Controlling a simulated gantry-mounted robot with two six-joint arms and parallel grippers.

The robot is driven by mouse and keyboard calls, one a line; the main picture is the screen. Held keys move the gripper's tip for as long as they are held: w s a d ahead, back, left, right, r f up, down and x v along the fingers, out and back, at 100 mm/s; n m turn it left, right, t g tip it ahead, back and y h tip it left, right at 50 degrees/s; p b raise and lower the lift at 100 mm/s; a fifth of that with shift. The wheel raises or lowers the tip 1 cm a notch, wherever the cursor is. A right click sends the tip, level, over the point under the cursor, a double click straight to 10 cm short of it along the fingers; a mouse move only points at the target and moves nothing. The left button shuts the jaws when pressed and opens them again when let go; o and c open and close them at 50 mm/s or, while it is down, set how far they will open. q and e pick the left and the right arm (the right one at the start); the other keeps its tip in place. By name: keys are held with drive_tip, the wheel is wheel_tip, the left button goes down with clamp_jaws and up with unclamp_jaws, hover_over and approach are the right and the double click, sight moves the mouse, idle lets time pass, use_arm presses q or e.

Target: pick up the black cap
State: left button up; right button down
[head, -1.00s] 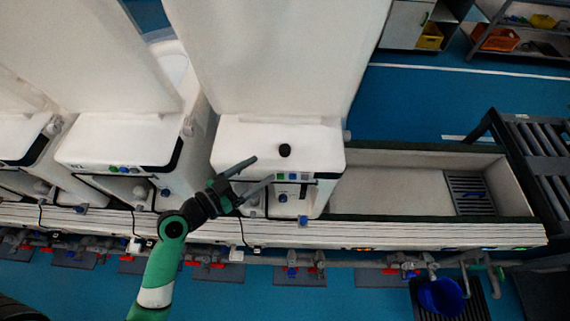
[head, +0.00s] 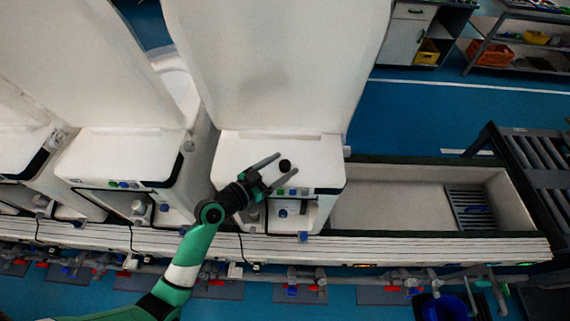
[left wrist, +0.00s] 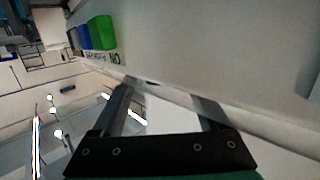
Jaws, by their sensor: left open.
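The black cap (head: 285,165) is a small dark round piece on the white top of the middle toilet unit (head: 240,150), near its front edge. My left gripper (head: 288,164) is open, and in the head view its two fingertips appear on either side of the cap. I cannot tell from this view how high the fingers are above the surface. In the left wrist view the open, empty fingers (left wrist: 165,95) point at a pale surface and its edge. The cap cannot be made out there. My right gripper is not in view.
Green and blue buttons (left wrist: 97,34) sit on the unit's front, close to the fingers in the left wrist view. The unit's raised white panel (head: 275,70) stands behind the cap.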

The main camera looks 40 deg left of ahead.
sight(284, 166)
use_arm(q)
drive_tip(key=shift+w+d+f, duration=0.1)
drive_tip(key=shift+w+f, duration=0.05)
drive_tip(key=shift+w, duration=0.65)
clamp_jaws()
drive_tip(key=shift+r, duration=0.35)
drive_tip(key=r+p, duration=0.1)
drive_tip(key=r, duration=0.1)
drive_tip(key=s+r+p, duration=0.1)
drive_tip(key=r, duration=0.1)
drive_tip(key=shift+d, duration=0.2)
drive_tip(key=s+d+r+p, duration=0.1)
drive_tip(key=s+d+r, duration=0.1)
drive_tip(key=s+r, duration=0.2)
drive_tip(key=s+d+r+p, duration=0.2)
drive_tip(key=s+d+r, duration=0.1)
drive_tip(key=s, duration=0.4)
drive_tip(key=shift+s+d+r, duration=0.35)
drive_tip(key=shift+s+r, duration=0.05)
drive_tip(key=shift+r, duration=0.25)
